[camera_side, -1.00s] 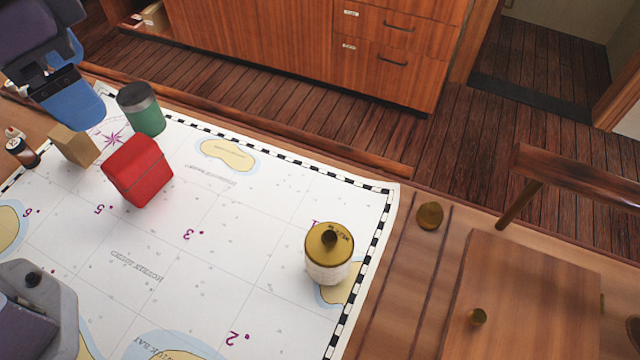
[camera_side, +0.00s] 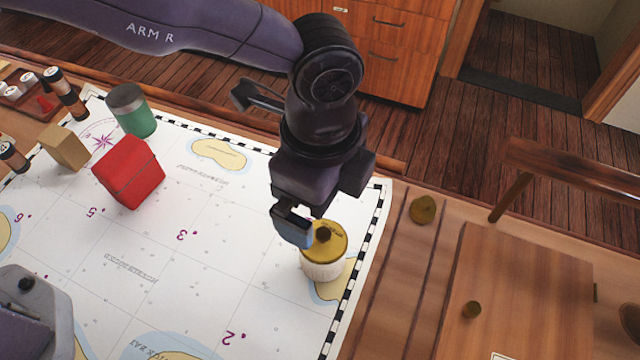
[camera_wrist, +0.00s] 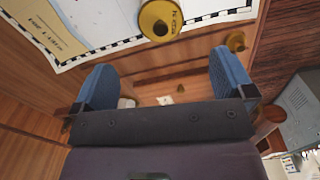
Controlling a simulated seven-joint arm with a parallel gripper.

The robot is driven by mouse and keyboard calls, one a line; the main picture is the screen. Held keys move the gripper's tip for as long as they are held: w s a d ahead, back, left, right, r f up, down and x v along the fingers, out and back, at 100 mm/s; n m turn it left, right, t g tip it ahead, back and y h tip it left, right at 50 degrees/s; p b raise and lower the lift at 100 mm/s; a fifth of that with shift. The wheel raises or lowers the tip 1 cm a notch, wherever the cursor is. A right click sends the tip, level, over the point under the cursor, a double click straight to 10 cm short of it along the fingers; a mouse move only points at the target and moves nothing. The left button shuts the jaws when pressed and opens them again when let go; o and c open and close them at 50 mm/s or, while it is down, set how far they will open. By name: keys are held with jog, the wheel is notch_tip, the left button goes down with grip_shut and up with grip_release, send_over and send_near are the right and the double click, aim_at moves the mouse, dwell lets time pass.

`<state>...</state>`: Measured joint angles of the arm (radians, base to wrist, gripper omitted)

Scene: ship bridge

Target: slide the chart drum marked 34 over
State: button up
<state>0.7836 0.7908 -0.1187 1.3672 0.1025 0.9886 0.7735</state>
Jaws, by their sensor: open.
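The chart drum (camera_side: 323,262) is a white cylinder with a brass-yellow lid and a dark knob. It stands upright on the chart near its right border; the lid's marking is too small to read surely. In the wrist view the drum (camera_wrist: 161,19) is at the top edge, partly cut off, beyond the gap between my fingers. My gripper (camera_wrist: 164,78) is open and empty, its blue fingers wide apart. In the side view my gripper (camera_side: 292,226) is beside the lid at its upper left, overlapping it slightly; I cannot tell whether they touch.
A red box (camera_side: 129,172), a green drum with a grey lid (camera_side: 136,118) and a tan block (camera_side: 64,147) stand on the chart's left part. A grey device (camera_side: 38,310) is at lower left. Brass knobs (camera_side: 423,210) are to the right. The chart's middle is clear.

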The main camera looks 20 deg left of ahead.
aim_at(320, 235)
dwell(0.3)
notch_tip(320, 235, down, 13)
dwell(0.5)
jog(key=c, duration=1.1)
jog(key=shift+a, duration=10.05)
jog(key=o, duration=1.1)
jog(key=shift+r, duration=0.15)
